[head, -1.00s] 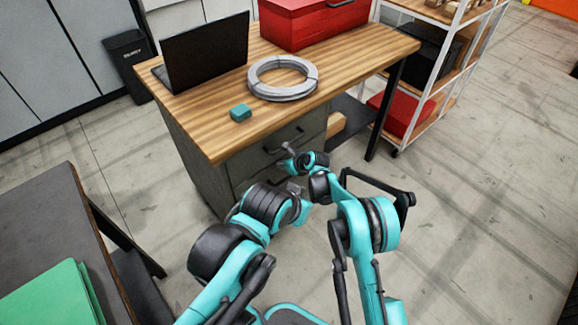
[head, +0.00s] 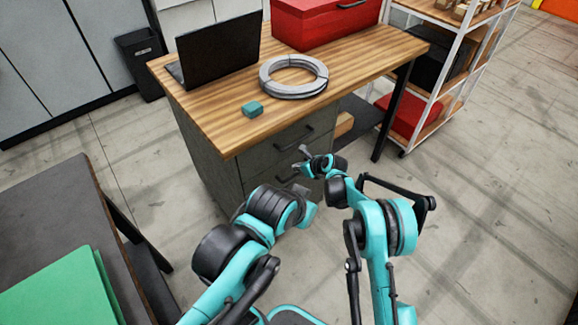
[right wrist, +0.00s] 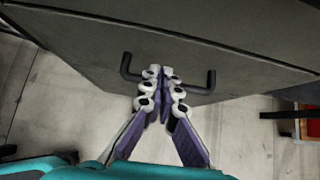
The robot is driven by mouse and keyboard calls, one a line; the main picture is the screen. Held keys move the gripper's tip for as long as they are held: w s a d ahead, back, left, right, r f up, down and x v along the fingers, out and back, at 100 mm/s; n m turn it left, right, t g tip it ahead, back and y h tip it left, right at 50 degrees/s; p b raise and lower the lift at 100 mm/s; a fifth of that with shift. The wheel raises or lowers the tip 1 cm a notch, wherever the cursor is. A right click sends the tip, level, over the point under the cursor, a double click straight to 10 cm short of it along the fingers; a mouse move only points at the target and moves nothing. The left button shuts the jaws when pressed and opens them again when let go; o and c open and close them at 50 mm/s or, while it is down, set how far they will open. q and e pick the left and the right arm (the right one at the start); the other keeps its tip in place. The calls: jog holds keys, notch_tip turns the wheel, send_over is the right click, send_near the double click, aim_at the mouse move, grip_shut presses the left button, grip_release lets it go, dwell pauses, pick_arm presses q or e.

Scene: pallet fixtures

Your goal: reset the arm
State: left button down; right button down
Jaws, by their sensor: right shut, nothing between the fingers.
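My right gripper (head: 302,154) is in front of the desk's drawer side in the head view, with nothing in it. In the right wrist view its two fingers (right wrist: 166,75) meet at the tips, shut and empty, with a dark drawer handle (right wrist: 130,70) behind them. I cannot tell whether they touch the handle. My left arm (head: 265,215) comes in from the lower left and is bent towards the right arm. Its gripper is mostly hidden behind its wrist, so its jaws do not show.
A dark table (head: 45,205) with a green item (head: 60,295) stands at left. A shelf rack (head: 445,85) stands at right. Floor at right is clear.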

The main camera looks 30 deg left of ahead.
jog(key=p+v, duration=0.3)
jog(key=v, duration=0.6)
jog(key=shift+d+r, duration=0.2)
jog(key=shift+r, duration=0.05)
